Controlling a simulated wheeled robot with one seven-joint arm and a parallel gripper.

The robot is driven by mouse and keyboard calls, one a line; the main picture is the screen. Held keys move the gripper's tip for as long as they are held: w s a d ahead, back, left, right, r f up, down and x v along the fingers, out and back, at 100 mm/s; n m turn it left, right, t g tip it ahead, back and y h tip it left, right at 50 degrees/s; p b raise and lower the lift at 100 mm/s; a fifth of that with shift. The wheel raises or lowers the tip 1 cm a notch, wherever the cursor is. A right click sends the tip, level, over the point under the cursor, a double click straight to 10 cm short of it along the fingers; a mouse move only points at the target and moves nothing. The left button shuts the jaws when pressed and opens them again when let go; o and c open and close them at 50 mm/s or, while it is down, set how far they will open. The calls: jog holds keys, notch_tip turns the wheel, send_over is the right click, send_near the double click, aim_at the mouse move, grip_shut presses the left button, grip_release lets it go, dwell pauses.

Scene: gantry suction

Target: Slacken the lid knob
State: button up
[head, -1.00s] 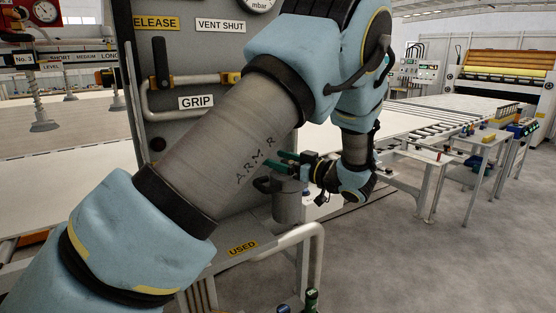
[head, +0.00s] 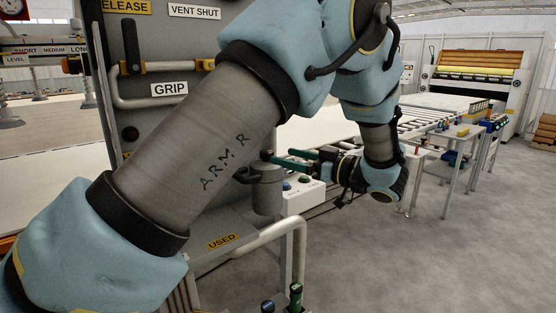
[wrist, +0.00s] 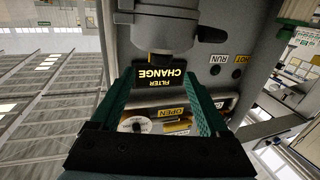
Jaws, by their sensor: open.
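A grey filter canister (head: 268,195) stands on the side of the machine panel. A small dark knob (head: 266,156) shows on its top, and a black handle (head: 243,176) sticks out at its left. My gripper (head: 280,158) has green fingers, just right of the knob at about the lid's height in the head view. In the wrist view my gripper (wrist: 158,78) is open, with nothing between its fingers. The canister (wrist: 160,30) is beyond the fingertips there, with a black handle (wrist: 210,35) at its right. Whether a finger touches the knob cannot be told.
A FILTER CHANGE label (wrist: 158,77) is on the panel beyond the fingers. A curved pipe rail (head: 285,232) and green-capped bottle (head: 296,294) are below.

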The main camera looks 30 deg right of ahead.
jog(key=shift+s+d, duration=0.1)
jog(key=shift+s, duration=0.05)
jog(key=s+a+m+t+h+b, duration=0.25)
jog(key=s+m+h, duration=0.2)
jog(key=h, duration=0.25)
jog(key=shift+g, duration=0.25)
jog(key=w+p, duration=0.1)
jog(key=w, duration=0.2)
jog(key=w+p, duration=0.1)
jog(key=w, duration=0.2)
jog(key=w+a+p, duration=0.1)
jog(key=w, duration=0.2)
jog(key=shift+w+f, duration=0.1)
jog(key=shift+w, duration=0.3)
jog(key=shift+w+f+p, duration=0.1)
jog(key=shift+w+p, duration=0.25)
jog(key=shift+w, duration=0.4)
grip_shut()
